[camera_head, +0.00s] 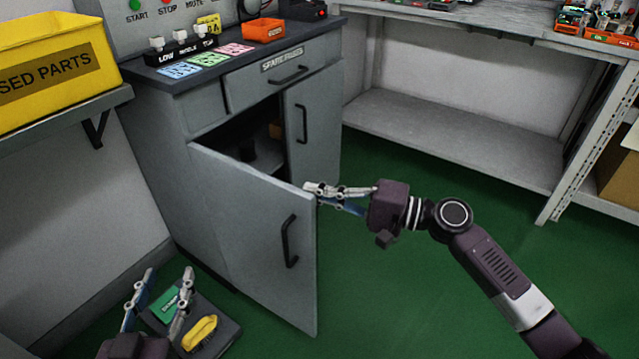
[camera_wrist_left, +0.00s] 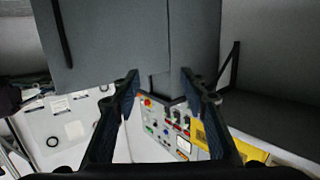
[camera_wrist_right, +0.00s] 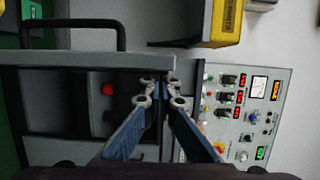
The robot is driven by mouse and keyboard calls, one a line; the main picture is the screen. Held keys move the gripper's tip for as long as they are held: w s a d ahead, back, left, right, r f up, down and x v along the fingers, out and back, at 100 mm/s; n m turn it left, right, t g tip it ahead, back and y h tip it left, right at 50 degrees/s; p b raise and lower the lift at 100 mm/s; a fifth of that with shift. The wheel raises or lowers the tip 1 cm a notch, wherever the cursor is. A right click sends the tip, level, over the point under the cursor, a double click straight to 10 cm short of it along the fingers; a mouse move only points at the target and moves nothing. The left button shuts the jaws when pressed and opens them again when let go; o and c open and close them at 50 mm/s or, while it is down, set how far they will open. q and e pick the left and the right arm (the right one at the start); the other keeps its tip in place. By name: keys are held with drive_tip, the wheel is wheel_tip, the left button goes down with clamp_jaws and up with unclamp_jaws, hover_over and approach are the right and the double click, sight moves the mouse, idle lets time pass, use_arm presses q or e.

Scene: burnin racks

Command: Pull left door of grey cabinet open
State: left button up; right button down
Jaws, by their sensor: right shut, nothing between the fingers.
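The grey cabinet (camera_head: 160,150) has its left door (camera_head: 255,240) swung partly open, with a dark vertical handle (camera_head: 289,241) on its outer face. The dark interior shows behind it. The right door (camera_head: 312,120) is closed. My right gripper (camera_head: 312,188) is shut and empty, its fingertips at the upper free edge of the left door. In the right wrist view, its tips (camera_wrist_right: 160,82) lie by the door edge (camera_wrist_right: 130,60), on the side of the open interior; contact cannot be told. My left gripper (camera_head: 170,271) is open and empty, low at the left, away from the door.
A yellow parts bin (camera_head: 60,65) sits on a wall shelf at left. Below my left gripper is a dark case (camera_head: 222,325) with green and yellow items. A grey workbench (camera_head: 455,140) stands at right. Green floor (camera_head: 400,280) is clear before the cabinet.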

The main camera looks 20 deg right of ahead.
sight(313, 202)
drive_tip(key=shift+s+a+r+m+p, duration=0.1)
drive_tip(key=shift+s+a+m+p, duration=0.2)
drive_tip(key=shift+s+a+p, duration=0.25)
drive_tip(key=shift+s+a+t+h+p, duration=0.4)
drive_tip(key=shift+s+a+t+p, duration=0.15)
drive_tip(key=shift+p, duration=0.1)
use_arm(q)
drive_tip(key=s+a+f+g+y+p, duration=0.1)
drive_tip(key=s+a+f+g, duration=0.2)
drive_tip(key=s+f+g, duration=0.3)
drive_tip(key=s+a+f+g+y+p, duration=0.1)
drive_tip(key=s+a+f+g, duration=0.3)
drive_tip(key=s+f, duration=0.6)
drive_tip(key=s+g+y, duration=0.1)
drive_tip(key=s+g, duration=0.1)
drive_tip(key=s, duration=0.1)
drive_tip(key=shift+n, duration=0.3)
use_arm(e)
drive_tip(key=shift+m, duration=0.3)
drive_tip(key=s+a, duration=0.1)
drive_tip(key=a, duration=0.1)
drive_tip(key=s+a, duration=0.2)
drive_tip(key=shift+r, duration=0.1)
use_arm(q)
drive_tip(key=shift+f, duration=0.1)
use_arm(e)
drive_tip(key=shift+w, duration=0.1)
